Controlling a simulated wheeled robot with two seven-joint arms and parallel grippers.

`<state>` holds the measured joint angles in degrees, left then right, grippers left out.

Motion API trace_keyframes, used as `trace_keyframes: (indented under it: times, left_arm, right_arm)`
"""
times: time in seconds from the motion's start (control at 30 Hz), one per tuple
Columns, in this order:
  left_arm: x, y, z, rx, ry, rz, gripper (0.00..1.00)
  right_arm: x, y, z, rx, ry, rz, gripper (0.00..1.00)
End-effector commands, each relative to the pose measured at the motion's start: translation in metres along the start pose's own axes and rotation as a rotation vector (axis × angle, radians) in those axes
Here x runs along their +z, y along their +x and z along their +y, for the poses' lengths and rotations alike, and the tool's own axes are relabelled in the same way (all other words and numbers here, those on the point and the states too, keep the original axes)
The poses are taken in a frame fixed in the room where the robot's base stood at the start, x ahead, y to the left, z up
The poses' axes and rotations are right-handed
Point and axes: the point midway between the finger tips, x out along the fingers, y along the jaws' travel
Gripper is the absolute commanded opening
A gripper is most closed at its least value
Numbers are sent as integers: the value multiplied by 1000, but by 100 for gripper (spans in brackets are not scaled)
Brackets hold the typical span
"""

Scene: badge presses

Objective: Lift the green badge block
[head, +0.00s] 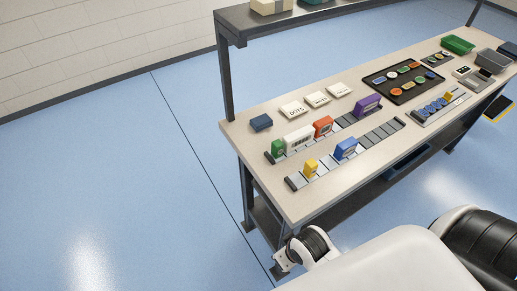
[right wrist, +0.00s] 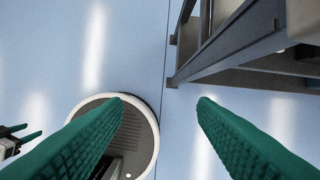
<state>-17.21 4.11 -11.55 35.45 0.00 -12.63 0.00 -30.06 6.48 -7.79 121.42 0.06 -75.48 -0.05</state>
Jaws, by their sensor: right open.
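The green badge block (head: 278,149) stands at the left end of the back rail on the bench, beside a white block (head: 299,138). It is upright and no gripper touches it. My right gripper (right wrist: 160,100) is open and empty in the right wrist view, its two green ribbed fingers wide apart over the floor, away from the block. A small part with green fingers at the left edge of that view looks like my left gripper (right wrist: 27,134); it is too small to judge its opening. No gripper fingers show clearly in the head view.
The back rail also holds an orange block (head: 323,127) and a purple block (head: 367,105). The front rail has a yellow block (head: 311,168) and a blue block (head: 346,149). A dark blue box (head: 261,123) lies behind the green block. A shelf (head: 290,19) overhangs the bench's back.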

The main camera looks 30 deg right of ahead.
Motion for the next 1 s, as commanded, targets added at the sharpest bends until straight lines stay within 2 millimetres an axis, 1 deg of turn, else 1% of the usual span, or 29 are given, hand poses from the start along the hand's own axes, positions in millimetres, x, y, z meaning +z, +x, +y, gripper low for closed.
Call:
trace_keyframes:
  times: [0.07, 0.1, 0.3, 0.47, 0.57, 0.67, 0.7, 0.77, 0.8, 0.87, 0.97, 1.0]
  left_arm:
    - [0, 1, -1, -1, 1, -1, 52]
    - [0, 1, 0, 0, 2, -1, 52]
    - [0, 1, 7, 9, 5, 0, 52]
    - [0, 1, 6, 7, 4, -1, 52]
    - [1, 2, 4, 5, 2, -2, 52]
    - [1, 2, 4, 5, 2, -2, 52]
    - [1, 2, 4, 5, 1, -2, 52]
    - [1, 2, 5, 6, 1, -2, 52]
    - [0, 2, 5, 6, 0, -2, 52]
    - [0, 2, 6, 7, 0, -2, 52]
    - [0, 3, 6, 7, 0, -2, 52]
    - [0, 3, 6, 7, 0, -2, 52]
  right_arm:
    - [12, -16, 2, 11, -27, -20, 53]
    - [21, -18, 4, 24, -58, -29, 53]
    - [51, -17, 16, 79, -190, -54, 53]
    - [76, -17, 24, 117, -312, -73, 53]
    - [96, -18, 29, 142, -417, -86, 53]
    - [122, -22, 30, 164, -562, -95, 53]
    - [135, -24, 30, 172, -634, -96, 53]
    - [153, -28, 26, 180, -751, -90, 53]
    - [165, -32, 21, 184, -829, -80, 53]
    - [182, -38, 11, 184, -939, -61, 53]
    - [207, -52, -13, 179, -1101, -15, 53]
    - [217, -58, -25, 176, -1157, 8, 53]
